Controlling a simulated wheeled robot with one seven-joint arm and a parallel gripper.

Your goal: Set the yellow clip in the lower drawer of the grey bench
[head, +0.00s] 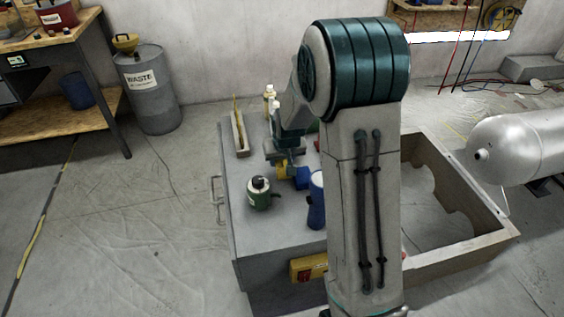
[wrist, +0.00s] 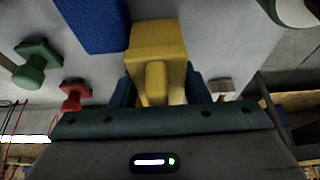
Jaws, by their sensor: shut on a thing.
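The yellow clip (wrist: 158,42) is held between the fingers of my gripper (wrist: 155,92), seen close up in the wrist view. In the head view the clip (head: 282,170) shows small under my gripper (head: 284,160), over the top of the grey bench (head: 240,235). I cannot tell whether it touches the top. Handles (head: 216,192) stick out from the bench's left side; the drawer fronts face away, and I cannot tell how far any drawer is open. My arm hides part of the bench.
On the bench stand a green container (head: 259,193), a blue cup (head: 316,205), a blue block (head: 299,178) and a narrow tray (head: 238,134). Green (wrist: 36,62) and red (wrist: 75,96) knob-shaped things show in the wrist view. The floor left of the bench is clear.

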